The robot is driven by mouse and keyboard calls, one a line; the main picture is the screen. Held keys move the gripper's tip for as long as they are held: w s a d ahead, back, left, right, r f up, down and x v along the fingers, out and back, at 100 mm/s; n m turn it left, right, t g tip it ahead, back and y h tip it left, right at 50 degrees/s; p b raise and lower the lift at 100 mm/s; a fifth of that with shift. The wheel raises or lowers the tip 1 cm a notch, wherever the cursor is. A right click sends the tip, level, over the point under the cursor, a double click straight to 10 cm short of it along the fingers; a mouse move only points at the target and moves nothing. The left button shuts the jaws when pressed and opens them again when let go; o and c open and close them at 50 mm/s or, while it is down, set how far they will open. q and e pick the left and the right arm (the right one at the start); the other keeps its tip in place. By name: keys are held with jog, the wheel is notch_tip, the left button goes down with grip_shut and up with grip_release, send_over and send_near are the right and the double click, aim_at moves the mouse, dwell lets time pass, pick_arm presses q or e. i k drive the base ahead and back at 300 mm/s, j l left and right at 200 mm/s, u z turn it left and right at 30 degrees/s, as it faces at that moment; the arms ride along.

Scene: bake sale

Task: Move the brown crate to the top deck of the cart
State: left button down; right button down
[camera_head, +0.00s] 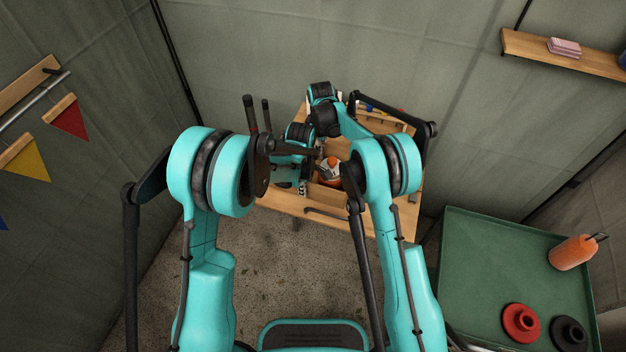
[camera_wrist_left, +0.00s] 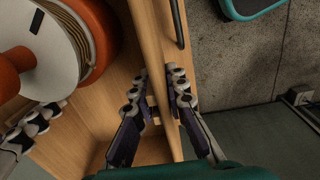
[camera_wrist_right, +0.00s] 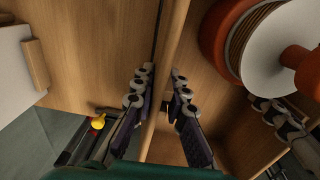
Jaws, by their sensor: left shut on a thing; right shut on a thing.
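The brown crate is light wood, mostly hidden by my arms in the head view. Its thin wall shows in the left wrist view (camera_wrist_left: 148,40) and another in the right wrist view (camera_wrist_right: 172,40). My left gripper (camera_wrist_left: 160,92) is shut on one wall, fingers on both sides of it. My right gripper (camera_wrist_right: 158,88) is shut on the opposite wall. An orange spool with a white face (camera_head: 329,172) lies between these walls. A green deck with a raised rim (camera_head: 480,225), perhaps the cart's, stands at the right of the head view.
An orange bottle (camera_head: 572,252), a red disc (camera_head: 521,322) and a black disc (camera_head: 569,333) stand on the green deck; its left and far parts are clear. The crate is at a wooden table (camera_head: 385,222) with a dark handle. Tent walls stand close behind.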

aim_at(470, 280)
jog(key=j+z, duration=0.3)
jog(key=z, duration=0.15)
jog(key=j+z, duration=0.2)
jog(key=z, duration=0.2)
jog(key=i+j+z, duration=0.1)
jog(key=j+z, duration=0.15)
jog(key=z, duration=0.15)
jog(key=j+z, duration=0.2)
jog(key=z, duration=0.2)
jog(key=i+j+z, duration=0.15)
jog(key=z, duration=0.3)
jog(key=j+z, duration=0.4)
jog(key=i+j+z, duration=0.15)
jog(key=z, duration=0.3)
jog(key=k+j, duration=0.05)
jog(key=j, duration=0.05)
